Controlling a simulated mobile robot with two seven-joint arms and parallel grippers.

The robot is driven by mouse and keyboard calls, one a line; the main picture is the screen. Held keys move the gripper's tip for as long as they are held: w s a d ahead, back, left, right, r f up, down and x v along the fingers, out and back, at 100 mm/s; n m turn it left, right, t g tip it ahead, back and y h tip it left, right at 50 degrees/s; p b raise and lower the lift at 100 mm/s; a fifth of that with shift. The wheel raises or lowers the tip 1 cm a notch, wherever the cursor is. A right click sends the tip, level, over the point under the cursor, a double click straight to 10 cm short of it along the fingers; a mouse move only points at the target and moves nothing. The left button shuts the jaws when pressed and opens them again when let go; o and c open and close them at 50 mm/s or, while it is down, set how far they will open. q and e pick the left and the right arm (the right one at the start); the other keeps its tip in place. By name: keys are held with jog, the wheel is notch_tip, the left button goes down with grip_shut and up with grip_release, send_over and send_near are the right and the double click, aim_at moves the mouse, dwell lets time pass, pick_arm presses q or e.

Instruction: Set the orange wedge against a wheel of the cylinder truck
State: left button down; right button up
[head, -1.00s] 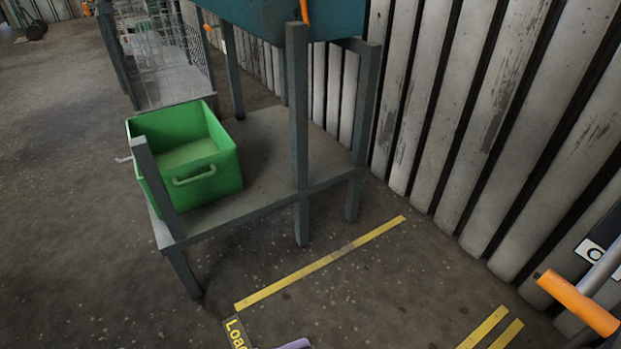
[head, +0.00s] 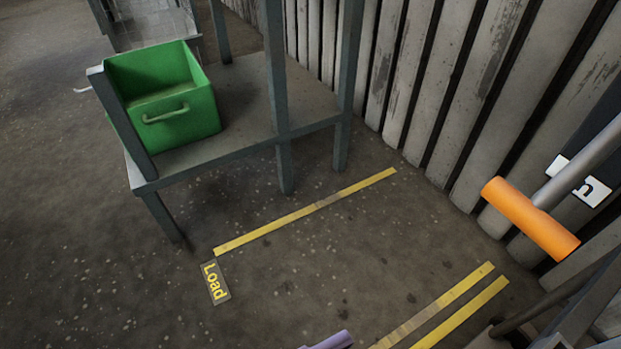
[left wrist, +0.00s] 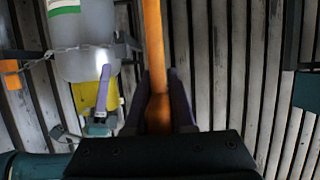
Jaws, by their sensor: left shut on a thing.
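My left gripper (left wrist: 163,90) shows in the left wrist view with two purple fingers. It is shut on a long orange bar (left wrist: 153,40) that runs up out of the picture. The bar has the wedge's colour, but no wedge shape shows. Left of it stand a grey cylinder with a green band (left wrist: 85,40) and a chain across it, and a yellow thing below. A purple and grey part in front of these may be my right gripper; its jaws are unclear. In the head view an orange grip (head: 530,218) sits on a grey tube at the right, perhaps the cylinder truck's. No wheel shows clearly.
A green bin (head: 165,100) sits on the low shelf of a grey-legged stand (head: 235,150). A slatted wall (head: 450,90) closes the right side.

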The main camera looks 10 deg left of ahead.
pick_arm(q)
jog(key=w+d+f, duration=0.2)
jog(key=d, duration=0.3)
jog(key=w+d+f+b, duration=0.1)
jog(key=d, duration=0.4)
jog(key=shift+w+f, duration=0.35)
dwell(0.7)
jog(key=shift+d, duration=0.1)
jog(key=c, duration=0.7)
grip_release()
jog(key=shift+f, duration=0.1)
